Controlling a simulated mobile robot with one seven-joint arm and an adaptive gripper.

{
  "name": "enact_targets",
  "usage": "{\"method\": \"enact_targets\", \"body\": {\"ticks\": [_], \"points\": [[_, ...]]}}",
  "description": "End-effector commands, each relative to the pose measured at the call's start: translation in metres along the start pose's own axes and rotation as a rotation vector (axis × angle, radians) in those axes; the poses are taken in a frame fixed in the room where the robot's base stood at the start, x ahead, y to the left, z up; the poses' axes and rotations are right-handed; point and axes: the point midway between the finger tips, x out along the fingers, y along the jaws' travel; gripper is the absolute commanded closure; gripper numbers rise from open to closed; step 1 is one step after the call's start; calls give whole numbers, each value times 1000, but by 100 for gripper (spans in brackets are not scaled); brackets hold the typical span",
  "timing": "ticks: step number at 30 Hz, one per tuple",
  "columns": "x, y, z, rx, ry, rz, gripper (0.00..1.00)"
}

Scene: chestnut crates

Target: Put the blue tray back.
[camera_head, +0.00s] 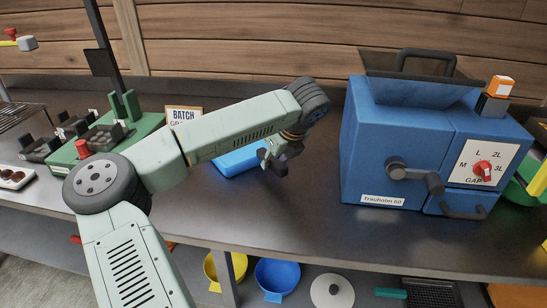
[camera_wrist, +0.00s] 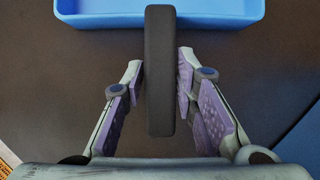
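The blue tray (camera_head: 238,158) lies on the grey counter, left of the blue machine and partly behind my arm. In the wrist view, its near wall (camera_wrist: 110,17) runs along the top edge. A dark handle (camera_wrist: 160,80) stretches from the tray towards me. My gripper (camera_head: 275,160) is at the handle. In the wrist view its two purple-padded fingers (camera_wrist: 161,75) stand on either side of the handle, with their tips very close to it. I cannot tell whether they press on it.
The blue machine (camera_head: 375,150) with a crank and a red dial stands on the right. A green-based device (camera_head: 150,122) and a batch sign (camera_head: 184,115) stand on the left. Yellow (camera_head: 226,270) and blue (camera_head: 277,276) bowls are below the counter. Bare counter (camera_head: 290,215) shows before my gripper.

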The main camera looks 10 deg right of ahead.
Motion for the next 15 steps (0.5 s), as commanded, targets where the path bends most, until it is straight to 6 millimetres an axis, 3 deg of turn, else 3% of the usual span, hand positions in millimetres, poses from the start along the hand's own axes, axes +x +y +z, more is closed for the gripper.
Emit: {"method": "enact_targets", "body": {"ticks": [6,15], "points": [[-1,0,1,0,-2,-1,57],[-2,0,1,0,-4,-1,57]]}}
